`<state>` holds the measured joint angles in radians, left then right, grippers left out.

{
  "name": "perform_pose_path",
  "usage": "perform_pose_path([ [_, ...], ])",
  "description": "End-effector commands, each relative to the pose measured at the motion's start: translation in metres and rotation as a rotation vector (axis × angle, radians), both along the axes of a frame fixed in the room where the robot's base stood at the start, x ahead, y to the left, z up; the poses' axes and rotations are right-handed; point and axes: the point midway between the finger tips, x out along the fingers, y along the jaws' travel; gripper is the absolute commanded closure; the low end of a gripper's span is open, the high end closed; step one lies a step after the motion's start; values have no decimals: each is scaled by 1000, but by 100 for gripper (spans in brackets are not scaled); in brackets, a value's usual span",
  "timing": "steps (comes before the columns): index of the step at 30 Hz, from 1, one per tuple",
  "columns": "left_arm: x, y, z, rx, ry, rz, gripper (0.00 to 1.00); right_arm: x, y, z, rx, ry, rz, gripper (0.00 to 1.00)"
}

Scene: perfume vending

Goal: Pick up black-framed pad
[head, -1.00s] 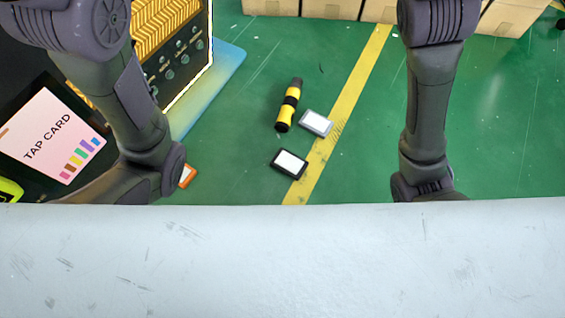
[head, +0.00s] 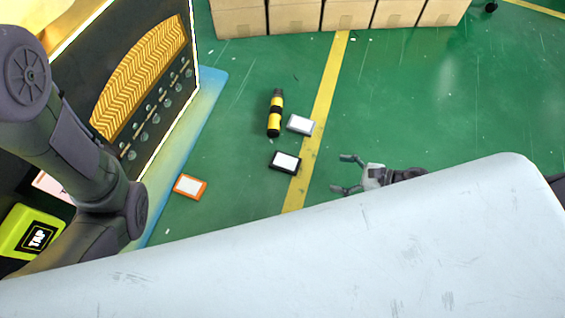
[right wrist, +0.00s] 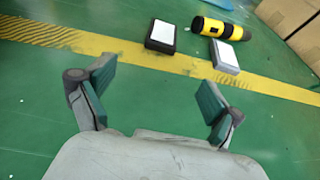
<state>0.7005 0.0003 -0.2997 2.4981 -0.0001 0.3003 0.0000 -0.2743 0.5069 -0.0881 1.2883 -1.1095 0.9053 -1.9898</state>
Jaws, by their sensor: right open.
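The black-framed pad (head: 285,162) has a white face and lies flat on the green floor beside the yellow line. It also shows in the right wrist view (right wrist: 161,36), beyond my open fingers. My right gripper (head: 347,174) is open and empty, to the right of the pad and apart from it, with its fingers towards it. The right wrist view shows both fingers (right wrist: 152,92) spread with bare floor between them. My left arm comes in at the left; its gripper is out of sight.
A grey-framed pad (head: 300,125) and a yellow-black cylinder (head: 275,113) lie just behind the black-framed pad. An orange-framed pad (head: 190,186) lies to the left, near the vending machine (head: 150,80). Cardboard boxes (head: 295,16) line the back. A large pale surface (head: 300,245) fills the front.

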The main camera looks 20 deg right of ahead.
Motion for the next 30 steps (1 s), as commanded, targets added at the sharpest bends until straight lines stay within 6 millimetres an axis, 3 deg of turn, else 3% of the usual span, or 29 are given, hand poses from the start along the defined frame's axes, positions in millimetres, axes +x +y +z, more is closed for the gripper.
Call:
perform_pose_path([
  [9, 1, -1, -28, 2, 3, 0, 0, 35, 47, -26, 6, -4, 0, 8],
  [17, 0, 0, -36, 1, 1, 0, 0, 47, 63, -32, 6, -2, -2, 8],
  [23, -3, 0, -59, 0, -5, -2, 0, 64, 85, -43, 7, -6, -1, 8],
  [30, -3, 1, -66, -1, -4, -2, 0, 75, 100, -47, 5, -3, -3, 8],
])
